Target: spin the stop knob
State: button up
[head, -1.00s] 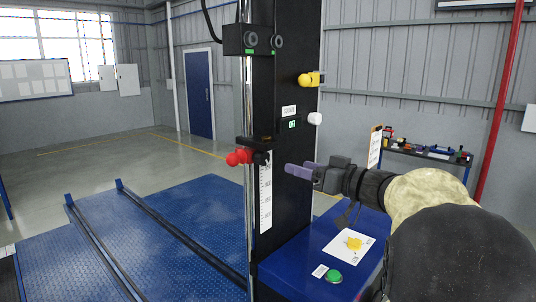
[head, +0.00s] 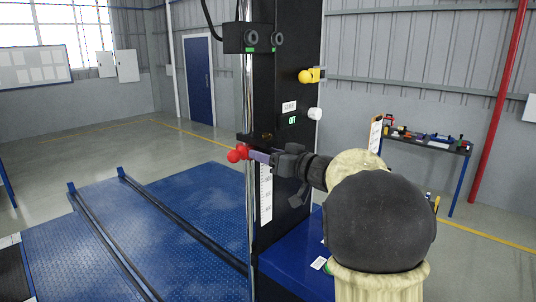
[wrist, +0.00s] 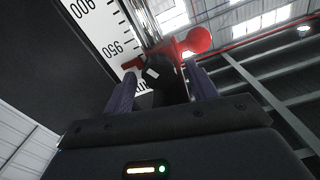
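The red knob (head: 238,153), with rounded lobes, sits on a black slider at the left edge of the dark column, beside a white height scale. I take it for the stop knob; no label on it is readable. In the wrist view the red knob (wrist: 188,46) shows just beyond my fingertips, with a black part below it. My gripper (head: 257,156) is level with the knob, right of it and close. In the wrist view my gripper (wrist: 160,74) has its two purple fingers apart, one on each side of the black part. Contact cannot be told.
The column (head: 270,200) also carries a yellow knob (head: 306,76), a white knob (head: 315,114) and a small green display (head: 292,120). A blue base (head: 298,270) stands below. Blue floor plates (head: 150,230) lie left. A shelf with tools (head: 430,143) stands at the back right.

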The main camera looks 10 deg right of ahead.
jog(key=c, duration=0.9)
jog(key=n+b, duration=0.2)
jog(key=n, duration=0.2)
jog(key=shift+n+b, duration=0.4)
jog(key=shift+a, duration=0.1)
jog(key=o, duration=1)
jog(key=shift+c, duration=0.2)
jog(key=shift+s, duration=0.1)
jog(key=b+v, duration=0.5)
jog(key=v, duration=1.2)
jog(key=shift+s+d, duration=0.25)
